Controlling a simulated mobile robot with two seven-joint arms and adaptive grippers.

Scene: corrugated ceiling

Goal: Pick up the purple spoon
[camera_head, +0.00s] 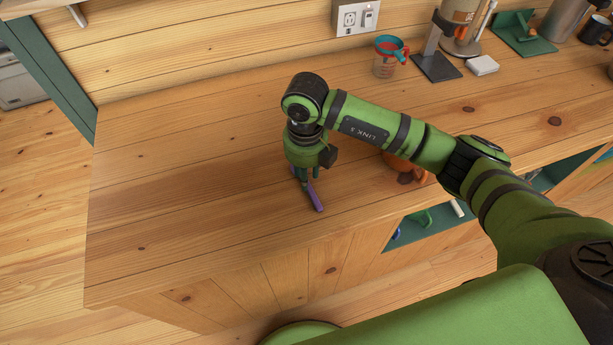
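The purple spoon (315,198) lies on the wooden countertop near its front edge, its visible end pointing toward the front. My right gripper (308,175) points down right over the spoon's other part, with its fingertips at the spoon. The fingers and wrist hide some of the spoon, including the end farther back. The fingers are small here, and I cannot tell whether they are closed on the spoon or just beside it. The spoon appears to be at counter level. My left gripper is not in view.
An orange rounded object (404,168) sits partly hidden behind my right forearm. The counter's left part (180,190) is clear.

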